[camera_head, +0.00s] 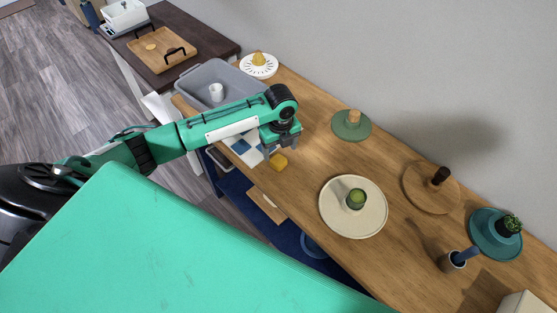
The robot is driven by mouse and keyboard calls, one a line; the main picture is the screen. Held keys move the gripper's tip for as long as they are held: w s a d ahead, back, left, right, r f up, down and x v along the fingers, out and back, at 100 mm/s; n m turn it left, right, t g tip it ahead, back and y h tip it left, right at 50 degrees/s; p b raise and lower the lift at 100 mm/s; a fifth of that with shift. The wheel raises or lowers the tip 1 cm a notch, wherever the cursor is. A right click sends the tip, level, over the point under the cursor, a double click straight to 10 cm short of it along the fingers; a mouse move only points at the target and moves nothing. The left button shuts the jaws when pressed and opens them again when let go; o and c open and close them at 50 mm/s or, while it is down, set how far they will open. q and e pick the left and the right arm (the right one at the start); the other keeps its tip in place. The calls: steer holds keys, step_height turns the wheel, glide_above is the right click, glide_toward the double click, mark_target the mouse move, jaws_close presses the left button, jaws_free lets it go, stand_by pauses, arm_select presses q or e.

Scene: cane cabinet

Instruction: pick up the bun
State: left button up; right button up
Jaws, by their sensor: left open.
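A small yellow rounded piece (278,162), which looks like the bun, lies at the front edge of the wooden cabinet top. It is too small to tell its kind for sure. My left gripper (272,152) points down just above and beside it, to its upper left. The jaws are open and empty, and the fingertips are partly hidden by the wrist. My right gripper is out of view.
A grey bin (193,84) with a white cup (216,91) stands behind my left arm. A cream plate (336,222) with a green cup (356,198) is to the right. A green round stand (343,131) and a wooden round board (420,196) stand along the wall.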

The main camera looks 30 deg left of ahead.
mark_target(278, 159)
arm_select(q)
steer(key=shift+f+p, duration=0.35)
steer(key=shift+f, duration=0.15)
steer(key=f+p, duration=0.1)
steer(key=f, duration=0.2)
steer(key=shift+s+a+f+p, duration=0.2)
steer(key=shift+f+p, duration=0.05)
steer(key=shift+p, duration=0.1)
steer(key=shift+f, duration=0.55)
steer(key=c, duration=1)
